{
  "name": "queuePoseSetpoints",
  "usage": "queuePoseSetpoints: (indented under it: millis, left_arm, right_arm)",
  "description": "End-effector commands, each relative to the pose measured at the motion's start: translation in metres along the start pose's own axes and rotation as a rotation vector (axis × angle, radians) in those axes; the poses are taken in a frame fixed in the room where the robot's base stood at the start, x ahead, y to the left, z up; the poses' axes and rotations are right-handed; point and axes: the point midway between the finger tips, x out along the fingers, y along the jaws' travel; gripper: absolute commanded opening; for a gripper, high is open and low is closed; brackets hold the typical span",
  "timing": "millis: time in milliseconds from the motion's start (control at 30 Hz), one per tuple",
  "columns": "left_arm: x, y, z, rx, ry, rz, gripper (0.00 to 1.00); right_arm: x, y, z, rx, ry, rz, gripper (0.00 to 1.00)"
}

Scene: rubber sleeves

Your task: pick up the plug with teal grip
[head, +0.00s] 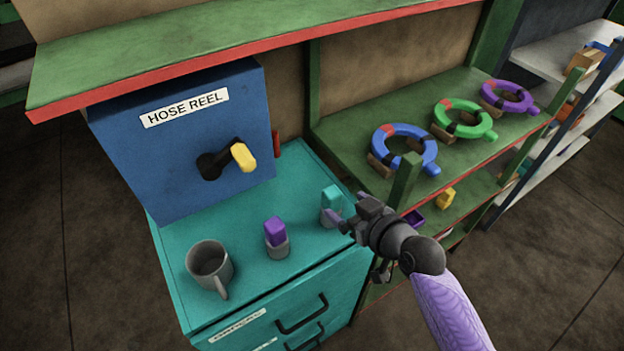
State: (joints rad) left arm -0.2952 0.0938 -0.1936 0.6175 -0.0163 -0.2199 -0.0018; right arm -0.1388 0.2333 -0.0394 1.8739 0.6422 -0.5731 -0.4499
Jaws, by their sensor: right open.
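The plug with teal grip (331,198) stands upright on the teal cabinet top, toward its right side, with a grey lower part. My right gripper (338,220) reaches in from the right. It is open, with its fingertips close beside the plug and partly in front of its lower part. I cannot tell whether a finger touches it. My left gripper is not in view.
A plug with purple grip (275,233) and a grey mug (209,265) stand on the teal cabinet (180,290). The blue hose reel box (150,160) rises behind. A green shelf (345,135) with blue, green and purple rings stands at right.

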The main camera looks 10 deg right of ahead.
Motion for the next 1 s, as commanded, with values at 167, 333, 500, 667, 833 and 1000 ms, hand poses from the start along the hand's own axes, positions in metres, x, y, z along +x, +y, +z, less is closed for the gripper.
queuePoseSetpoints:
  millis: [167, 333, 500, 667, 833, 1000]
  left_arm:
    - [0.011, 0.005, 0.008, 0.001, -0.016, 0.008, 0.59]
    - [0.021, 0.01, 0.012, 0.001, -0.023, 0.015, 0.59]
    - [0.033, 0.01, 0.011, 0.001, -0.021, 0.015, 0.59]
    - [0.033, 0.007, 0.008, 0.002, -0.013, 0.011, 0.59]
    - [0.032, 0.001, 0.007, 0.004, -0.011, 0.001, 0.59]
    - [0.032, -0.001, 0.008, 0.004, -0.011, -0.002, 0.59]
  right_arm:
    - [0.034, 0.0, 0.001, 0.001, 0.006, -0.002, 0.91]
    - [0.061, 0.004, 0.004, 0.001, 0.004, -0.002, 0.91]
    - [0.092, 0.008, 0.007, 0.002, 0.004, 0.0, 0.91]
    - [0.098, 0.008, 0.005, -0.001, 0.003, 0.0, 0.91]
    - [0.098, 0.008, 0.005, -0.001, 0.003, 0.0, 0.78]
    - [0.097, 0.008, 0.005, 0.0, 0.002, 0.0, 0.42]
